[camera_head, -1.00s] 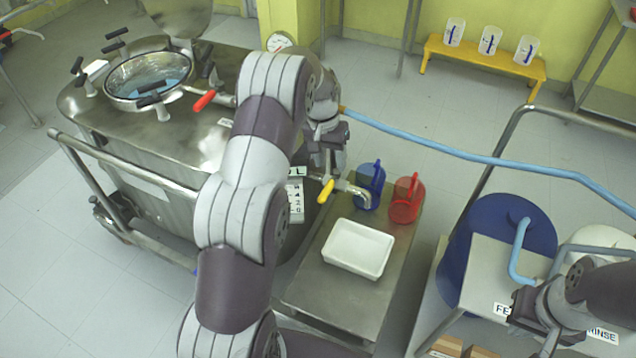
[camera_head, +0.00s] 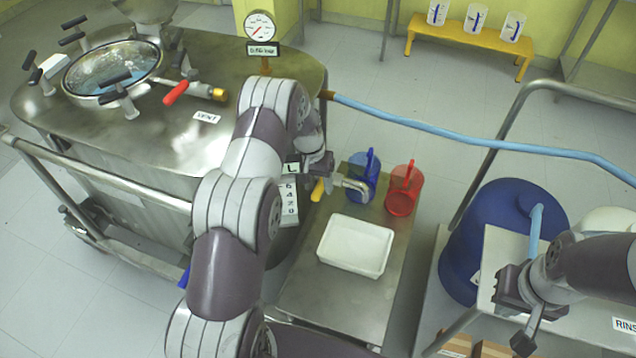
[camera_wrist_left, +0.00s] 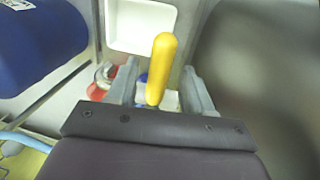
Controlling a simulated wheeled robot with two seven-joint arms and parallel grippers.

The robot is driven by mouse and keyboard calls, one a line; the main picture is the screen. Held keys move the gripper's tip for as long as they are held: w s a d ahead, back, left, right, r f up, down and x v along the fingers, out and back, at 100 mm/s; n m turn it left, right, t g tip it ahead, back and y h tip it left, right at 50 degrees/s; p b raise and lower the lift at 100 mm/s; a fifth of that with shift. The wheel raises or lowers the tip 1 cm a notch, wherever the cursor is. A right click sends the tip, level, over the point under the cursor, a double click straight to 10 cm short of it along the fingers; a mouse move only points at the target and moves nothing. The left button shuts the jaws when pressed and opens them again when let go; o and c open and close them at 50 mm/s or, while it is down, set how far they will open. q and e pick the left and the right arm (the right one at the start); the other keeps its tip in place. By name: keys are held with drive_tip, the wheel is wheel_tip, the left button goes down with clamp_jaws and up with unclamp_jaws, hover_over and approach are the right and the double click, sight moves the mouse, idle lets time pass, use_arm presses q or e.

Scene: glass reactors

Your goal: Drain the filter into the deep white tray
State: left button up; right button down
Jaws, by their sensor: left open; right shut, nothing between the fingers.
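The filter is a large steel vessel (camera_head: 165,140) at the left with a drain spout (camera_head: 352,186) on its right side. A yellow valve handle (camera_head: 318,190) sits by the spout. The deep white tray (camera_head: 355,247) stands on a steel table below and in front of the spout and looks empty. My left gripper (camera_head: 322,168) is at the valve. In the left wrist view it is open (camera_wrist_left: 160,82), with the yellow handle (camera_wrist_left: 162,65) between its fingers; contact cannot be told. The tray (camera_wrist_left: 140,25) also shows there. My right gripper (camera_head: 516,318) is shut and empty at the lower right.
A blue jug (camera_head: 363,178) and a red jug (camera_head: 404,190) stand behind the tray. A red-handled vent valve (camera_head: 176,92) and a gauge (camera_head: 259,26) are on the vessel. A blue hose (camera_head: 450,140) crosses to the right. A blue drum (camera_head: 490,230) stands at right.

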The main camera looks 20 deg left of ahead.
use_arm(q)
drive_tip(key=shift+f, duration=0.2)
clamp_jaws()
drive_tip(key=shift+d, duration=0.15)
